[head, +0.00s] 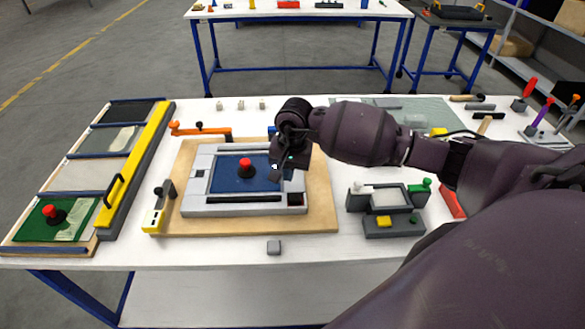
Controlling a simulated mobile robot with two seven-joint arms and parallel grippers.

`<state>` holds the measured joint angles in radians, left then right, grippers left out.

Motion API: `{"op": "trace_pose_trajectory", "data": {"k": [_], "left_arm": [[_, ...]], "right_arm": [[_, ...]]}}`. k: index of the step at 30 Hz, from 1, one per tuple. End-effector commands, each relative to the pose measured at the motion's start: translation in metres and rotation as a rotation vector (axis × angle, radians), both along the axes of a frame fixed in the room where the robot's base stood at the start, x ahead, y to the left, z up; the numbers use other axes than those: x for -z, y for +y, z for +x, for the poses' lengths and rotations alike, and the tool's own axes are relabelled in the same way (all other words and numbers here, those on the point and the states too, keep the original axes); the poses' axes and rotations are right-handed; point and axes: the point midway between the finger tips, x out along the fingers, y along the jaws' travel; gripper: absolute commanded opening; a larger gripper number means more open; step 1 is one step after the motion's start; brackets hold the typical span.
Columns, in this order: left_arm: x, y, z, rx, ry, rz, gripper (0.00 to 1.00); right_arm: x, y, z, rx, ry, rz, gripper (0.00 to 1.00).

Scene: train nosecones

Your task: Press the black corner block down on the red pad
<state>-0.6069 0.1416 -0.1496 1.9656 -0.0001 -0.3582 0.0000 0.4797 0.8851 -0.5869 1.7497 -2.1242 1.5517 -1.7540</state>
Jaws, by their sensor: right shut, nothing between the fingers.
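A grey frame (190,205) lies on a wooden board and holds a blue plate (228,182) with a red knob (245,168) on it. At the frame's near right corner is a small dark block (295,196), with red (296,203) showing at it. I cannot tell at this size whether the block is fully seated on the red pad. My right gripper (276,174) is shut and empty, over the right part of the blue plate, up and left of that corner. It hides part of the frame's far right side. My left gripper is out of view.
A small grey cube (274,247) lies near the table's front edge. A grey fixture (392,222) with yellow and green parts stands right of the board. My right arm covers the right side.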

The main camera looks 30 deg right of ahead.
Motion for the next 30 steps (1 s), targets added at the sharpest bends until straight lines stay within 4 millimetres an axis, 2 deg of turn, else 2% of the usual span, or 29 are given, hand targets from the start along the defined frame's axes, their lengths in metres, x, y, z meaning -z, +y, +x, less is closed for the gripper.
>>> {"op": "trace_pose_trajectory", "data": {"k": [3, 7, 11, 21, 30], "left_arm": [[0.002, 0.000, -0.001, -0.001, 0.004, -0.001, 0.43], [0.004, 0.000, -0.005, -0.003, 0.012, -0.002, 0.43], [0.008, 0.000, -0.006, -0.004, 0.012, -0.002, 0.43], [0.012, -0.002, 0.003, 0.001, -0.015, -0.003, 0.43], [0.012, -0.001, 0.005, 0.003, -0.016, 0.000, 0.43]], "right_arm": [[0.001, -0.010, -0.008, -0.119, 0.045, -0.068, 0.00], [0.001, -0.012, -0.010, -0.183, 0.057, -0.076, 0.00], [0.012, -0.011, -0.010, -0.195, 0.055, -0.073, 0.00], [0.055, -0.010, -0.010, -0.193, 0.055, -0.071, 0.00], [0.061, -0.011, -0.010, -0.192, 0.053, -0.073, 0.00]]}}
